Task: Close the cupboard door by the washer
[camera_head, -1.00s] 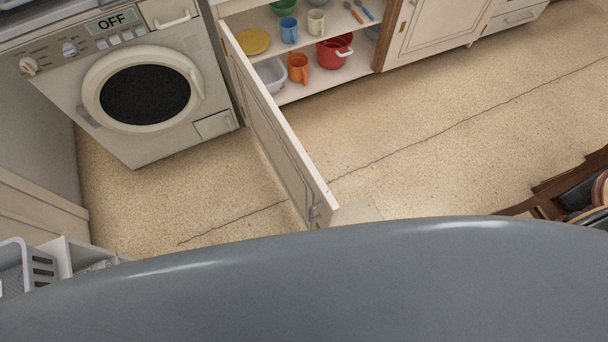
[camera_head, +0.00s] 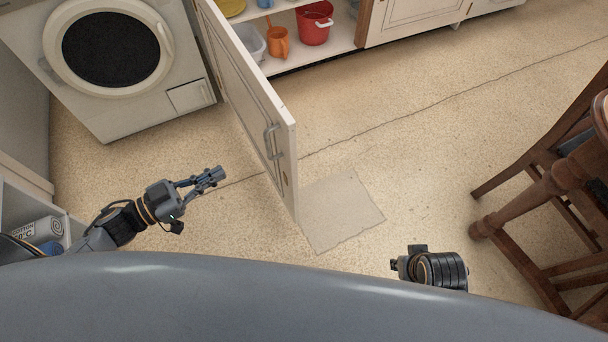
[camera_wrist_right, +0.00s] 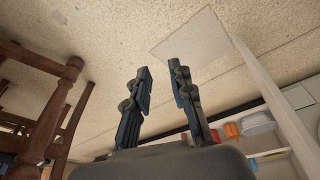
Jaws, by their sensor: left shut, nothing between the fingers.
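The cream cupboard door (camera_head: 240,85) by the washer (camera_head: 120,60) stands wide open, jutting out into the room. Its metal handle (camera_head: 271,141) is near the free edge, on the face toward the washer. My left gripper (camera_head: 216,175) is shut and empty, left of the door's free end and apart from it. My right wrist (camera_head: 432,268) is low, right of the door; its fingers are hard to make out in the head view. In the right wrist view my right gripper (camera_wrist_right: 160,70) is open and empty, with the door (camera_wrist_right: 270,90) to the right.
A wooden chair (camera_head: 540,190) stands at the right. A box with a can (camera_head: 38,232) is at the lower left. Clear floor (camera_head: 400,150) lies between door and chair.

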